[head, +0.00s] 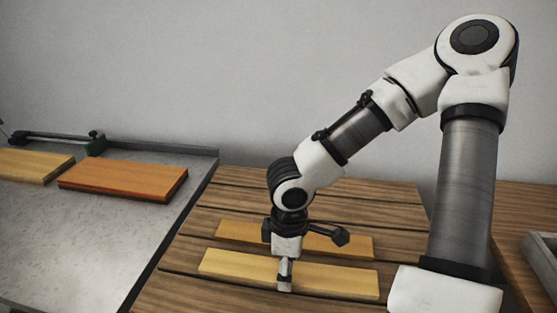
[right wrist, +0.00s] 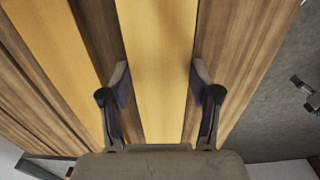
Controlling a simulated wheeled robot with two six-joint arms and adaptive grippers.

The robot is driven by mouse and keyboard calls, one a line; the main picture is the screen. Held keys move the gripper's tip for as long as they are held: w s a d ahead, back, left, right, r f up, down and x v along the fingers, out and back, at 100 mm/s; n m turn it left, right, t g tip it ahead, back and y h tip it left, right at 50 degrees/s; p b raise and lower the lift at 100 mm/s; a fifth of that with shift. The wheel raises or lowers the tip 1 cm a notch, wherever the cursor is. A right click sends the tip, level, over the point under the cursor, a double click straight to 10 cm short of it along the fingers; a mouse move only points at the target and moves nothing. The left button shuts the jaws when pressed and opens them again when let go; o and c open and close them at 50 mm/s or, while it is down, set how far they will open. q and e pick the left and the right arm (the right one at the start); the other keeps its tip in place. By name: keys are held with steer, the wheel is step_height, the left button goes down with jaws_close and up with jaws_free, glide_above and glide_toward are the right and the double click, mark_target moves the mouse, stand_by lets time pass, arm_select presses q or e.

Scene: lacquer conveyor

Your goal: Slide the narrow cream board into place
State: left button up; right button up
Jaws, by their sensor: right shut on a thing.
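The narrow cream board (head: 335,279) lies flat on the brown slatted surface (head: 180,289), its long side running left to right in the head view. My right gripper (head: 285,284) points down over it, left of its middle. In the right wrist view my right gripper (right wrist: 160,98) has one finger on each long edge of the cream board (right wrist: 158,45), shut on it. A more orange board (head: 355,245) lies behind, parallel and apart, partly hidden by my gripper; it also shows in the right wrist view (right wrist: 55,45). My left gripper is not in view.
A grey worktop (head: 95,235) lies left of the slats, holding a red-orange board (head: 125,180) and a yellow board (head: 35,165). A dark green metal fixture (head: 95,143) stands behind them. A grey tray edge (head: 541,255) shows at far right. The worktop's front is clear.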

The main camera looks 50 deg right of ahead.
steer(key=o, duration=1.4)
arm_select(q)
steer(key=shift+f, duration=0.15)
arm_select(e)
steer(key=shift+w+a+f, duration=0.1)
steer(key=shift+w, duration=0.05)
